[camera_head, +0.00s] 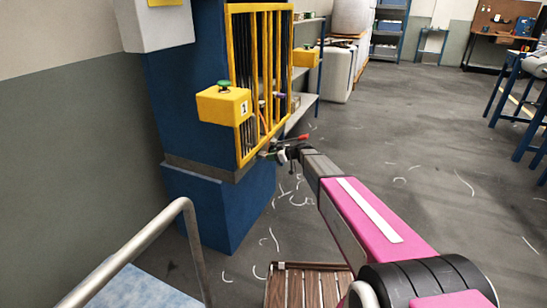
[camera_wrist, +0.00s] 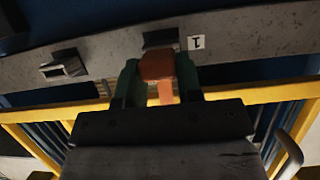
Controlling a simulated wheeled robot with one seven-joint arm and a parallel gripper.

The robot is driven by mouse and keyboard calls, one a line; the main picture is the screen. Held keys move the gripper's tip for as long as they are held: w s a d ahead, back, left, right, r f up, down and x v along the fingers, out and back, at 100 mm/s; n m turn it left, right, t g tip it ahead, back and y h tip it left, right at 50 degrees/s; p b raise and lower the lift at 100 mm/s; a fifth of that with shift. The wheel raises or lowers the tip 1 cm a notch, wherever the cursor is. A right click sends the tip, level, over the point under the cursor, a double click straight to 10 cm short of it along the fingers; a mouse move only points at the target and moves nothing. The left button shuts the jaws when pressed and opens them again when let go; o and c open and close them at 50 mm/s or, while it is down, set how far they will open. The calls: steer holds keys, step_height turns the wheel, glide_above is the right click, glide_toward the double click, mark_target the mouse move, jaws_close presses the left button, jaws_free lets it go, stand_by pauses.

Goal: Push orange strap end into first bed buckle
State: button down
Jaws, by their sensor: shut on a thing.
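My gripper (camera_wrist: 159,78) has green fingers shut on the orange strap end (camera_wrist: 157,65). In the wrist view the strap end points up at a dark buckle (camera_wrist: 160,38) on a grey bed bar (camera_wrist: 225,30), next to a white label "1". The strap end's top meets the buckle's lower edge in the picture; whether it touches or enters it I cannot tell. In the head view my gripper (camera_head: 283,153) is at the lower corner of the loom's yellow guard frame (camera_head: 240,100), and the strap end is too small to make out.
A second buckle (camera_wrist: 63,66) sits on the bar to the left. A yellow box (camera_head: 224,104) marked "1" with a green button is on the frame. A red-tipped piece (camera_head: 302,137) shows just beyond my gripper. A wooden slatted crate (camera_head: 310,286) stands on the floor; open floor lies right.

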steer(key=shift+a, duration=0.15)
steer(key=c, duration=0.7)
jaws_free()
steer(key=v, duration=1.1)
steer(key=shift+w+f, duration=0.1)
